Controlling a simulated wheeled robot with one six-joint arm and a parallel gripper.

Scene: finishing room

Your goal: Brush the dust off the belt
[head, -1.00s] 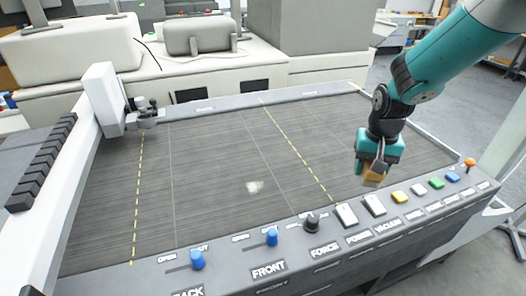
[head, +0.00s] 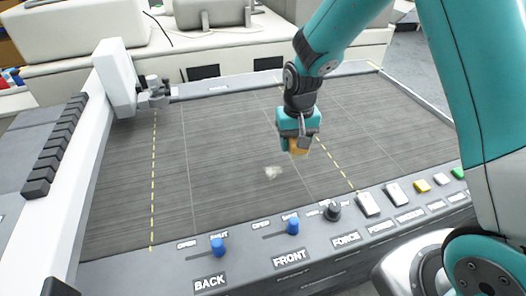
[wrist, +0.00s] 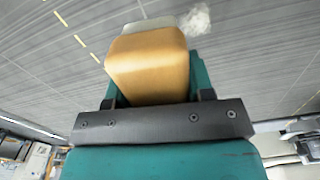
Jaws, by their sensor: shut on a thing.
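My gripper (head: 298,142) is shut on a wooden-handled brush (head: 299,147), whose tan block (wrist: 150,62) fills the middle of the wrist view. A pale strip, perhaps its bristles, shows past the block's far edge there. The dust (head: 273,172) is a small whitish patch on the grey belt (head: 225,135). In the head view the brush is above the belt, up and right of the dust. In the wrist view the dust (wrist: 196,19) lies just beyond the brush, to its right. The brush looks apart from the dust; its height over the belt is hard to judge.
A control panel with blue knobs marked BACK (head: 218,246) and FRONT (head: 292,226), a black FORCE knob (head: 332,211) and several buttons runs along the near edge. A white gantry with a tool head (head: 152,90) stands at left. The belt between is clear.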

